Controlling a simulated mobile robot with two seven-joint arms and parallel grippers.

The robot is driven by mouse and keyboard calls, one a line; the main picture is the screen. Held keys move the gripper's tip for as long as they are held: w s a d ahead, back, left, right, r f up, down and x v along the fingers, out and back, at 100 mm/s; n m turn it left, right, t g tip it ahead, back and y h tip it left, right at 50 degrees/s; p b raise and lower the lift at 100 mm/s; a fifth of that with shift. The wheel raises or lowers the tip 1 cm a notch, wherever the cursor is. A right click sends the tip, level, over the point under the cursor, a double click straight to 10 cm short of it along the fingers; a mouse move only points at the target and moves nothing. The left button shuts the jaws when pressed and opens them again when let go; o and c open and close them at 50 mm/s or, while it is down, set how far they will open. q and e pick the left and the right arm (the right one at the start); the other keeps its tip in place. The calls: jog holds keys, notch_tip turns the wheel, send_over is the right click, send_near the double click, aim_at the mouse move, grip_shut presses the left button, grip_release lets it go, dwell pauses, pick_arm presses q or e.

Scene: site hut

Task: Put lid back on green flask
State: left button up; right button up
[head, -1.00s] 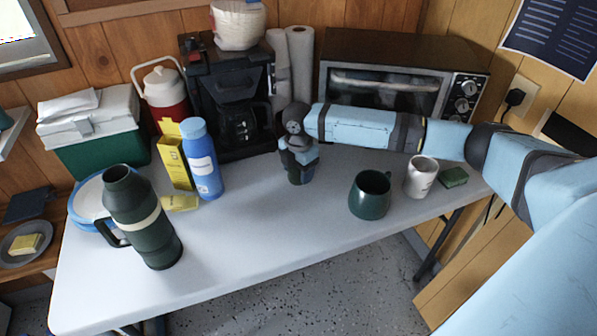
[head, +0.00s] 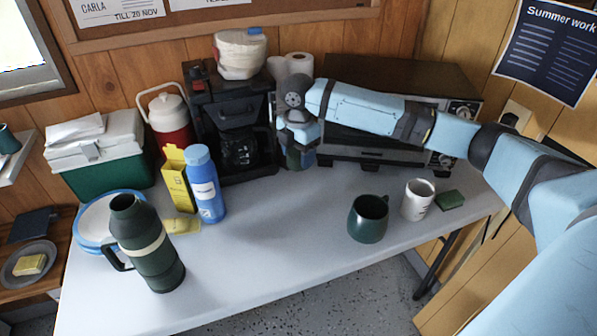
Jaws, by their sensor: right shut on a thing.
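The green flask (head: 153,255) stands upright at the left of the table, with its handle to the left. Its dark neck (head: 122,202) is uncovered. My right gripper (head: 299,146) points down near the middle of the table, in front of the coffee maker and toaster oven. It is shut on a dark green piece, which looks like the flask's lid (head: 297,160); the fingers hide much of it. The lid appears held above the table, well to the right of the flask. My left gripper is not in view.
A blue bottle (head: 206,186), yellow box (head: 178,181) and blue-rimmed plates (head: 87,228) are near the flask. A green mug (head: 368,220), white mug (head: 417,200) and green sponge (head: 450,200) stand at the right. The table's (head: 270,240) middle front is clear.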

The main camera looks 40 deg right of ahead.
aim_at(298, 152)
notch_tip(298, 152, up, 6)
jog(key=shift+r+p, duration=0.15)
jog(key=shift+p, duration=0.3)
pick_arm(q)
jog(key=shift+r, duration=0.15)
